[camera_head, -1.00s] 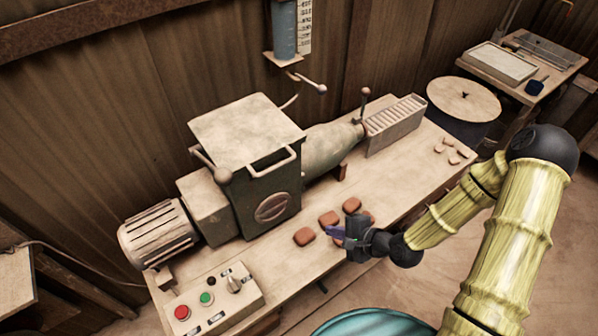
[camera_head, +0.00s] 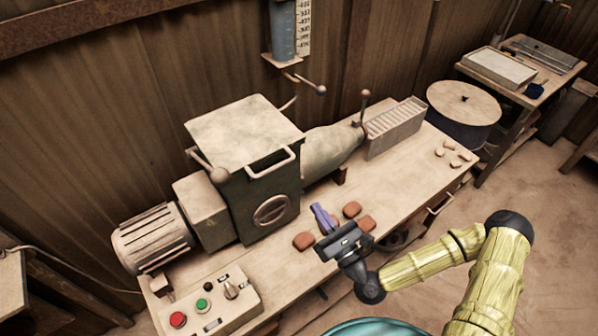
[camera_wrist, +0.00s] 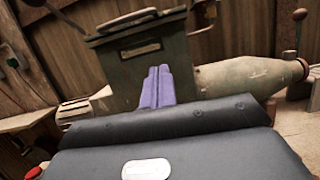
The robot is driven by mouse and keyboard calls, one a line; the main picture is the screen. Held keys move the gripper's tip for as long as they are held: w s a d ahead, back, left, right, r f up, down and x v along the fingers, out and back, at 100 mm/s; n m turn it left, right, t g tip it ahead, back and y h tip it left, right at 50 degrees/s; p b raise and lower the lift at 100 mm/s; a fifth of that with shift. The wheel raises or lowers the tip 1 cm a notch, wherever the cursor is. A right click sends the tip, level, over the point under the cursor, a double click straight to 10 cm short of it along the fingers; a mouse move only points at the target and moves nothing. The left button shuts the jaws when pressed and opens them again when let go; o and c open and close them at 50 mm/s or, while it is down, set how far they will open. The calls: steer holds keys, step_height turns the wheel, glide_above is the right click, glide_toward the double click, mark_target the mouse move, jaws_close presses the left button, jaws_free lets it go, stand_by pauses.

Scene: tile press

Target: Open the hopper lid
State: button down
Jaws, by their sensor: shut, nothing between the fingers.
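The hopper lid (camera_head: 240,130) is a pale flat plate lying shut on top of the dark green hopper box (camera_head: 268,202). A light bar handle (camera_head: 272,164) sticks out at its front edge. In the wrist view the hopper box (camera_wrist: 150,72) stands ahead, with the lid (camera_wrist: 135,20) seen nearly edge-on at the top. My gripper (camera_head: 320,212) is shut and empty, its purple fingers together, over the bench in front of the hopper and lower than the lid. The fingers (camera_wrist: 158,85) overlap the box's front in the wrist view. I cannot see them touching anything.
Several reddish clay pieces (camera_head: 303,241) lie on the bench close to my gripper. A control box (camera_head: 212,305) with buttons is at the front left.

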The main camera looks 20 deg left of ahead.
steer(key=shift+a+r, duration=0.1)
steer(key=w+a+r+p, duration=0.5)
steer(key=a+r+p, duration=0.1)
steer(key=a+p, duration=0.1)
steer(key=shift+w+a+r, duration=0.15)
steer(key=shift+w+r, duration=0.2)
steer(key=shift+r, duration=0.1)
stand_by(0.3)
